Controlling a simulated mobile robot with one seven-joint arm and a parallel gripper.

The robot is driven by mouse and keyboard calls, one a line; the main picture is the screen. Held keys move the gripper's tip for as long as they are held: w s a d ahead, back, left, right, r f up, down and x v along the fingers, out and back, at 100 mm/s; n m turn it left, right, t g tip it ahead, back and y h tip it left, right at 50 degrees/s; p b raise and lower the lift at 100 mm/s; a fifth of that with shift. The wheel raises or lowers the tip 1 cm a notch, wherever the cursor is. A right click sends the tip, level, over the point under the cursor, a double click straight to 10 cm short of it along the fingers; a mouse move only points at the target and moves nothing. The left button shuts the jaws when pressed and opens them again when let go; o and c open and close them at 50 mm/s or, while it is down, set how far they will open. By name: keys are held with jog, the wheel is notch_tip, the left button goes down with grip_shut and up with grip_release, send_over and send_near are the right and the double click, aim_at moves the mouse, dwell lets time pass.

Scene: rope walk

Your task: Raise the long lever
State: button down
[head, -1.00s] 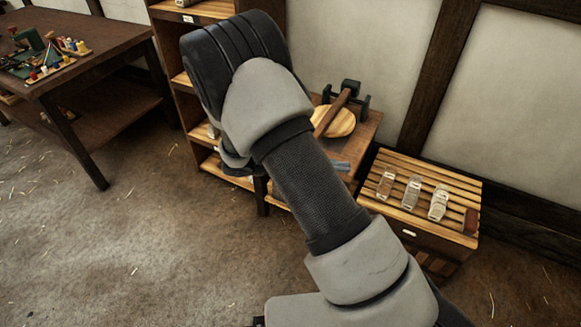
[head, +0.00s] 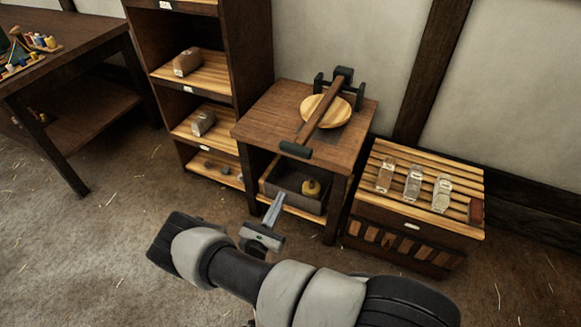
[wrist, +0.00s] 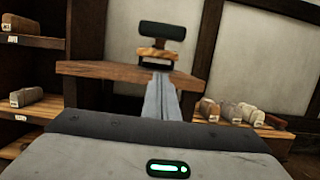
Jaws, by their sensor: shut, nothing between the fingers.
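The long lever (head: 325,108) is a brown wooden bar on a small table. A round wooden disc (head: 312,110) lies under the bar. My gripper (head: 278,200) is shut and empty, in front of the table and below the grip. In the wrist view the fingers (wrist: 161,92) point toward the table, with the dark grip (wrist: 162,30) above them. The wrist view hides most of the bar behind the grip.
The small table (head: 265,112) has a lower shelf with a dark box (head: 290,190). A tall shelf unit (head: 245,60) stands to its left. The floor in front is open.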

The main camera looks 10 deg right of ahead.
jog(key=shift+d, duration=0.1)
jog(key=w+d+r, duration=0.5)
jog(key=w+r, duration=0.1)
jog(key=w, duration=0.1)
jog(key=shift+w+d+r, duration=0.25)
jog(key=shift+w+d, duration=0.05)
jog(key=shift+w, duration=0.1)
dwell(0.4)
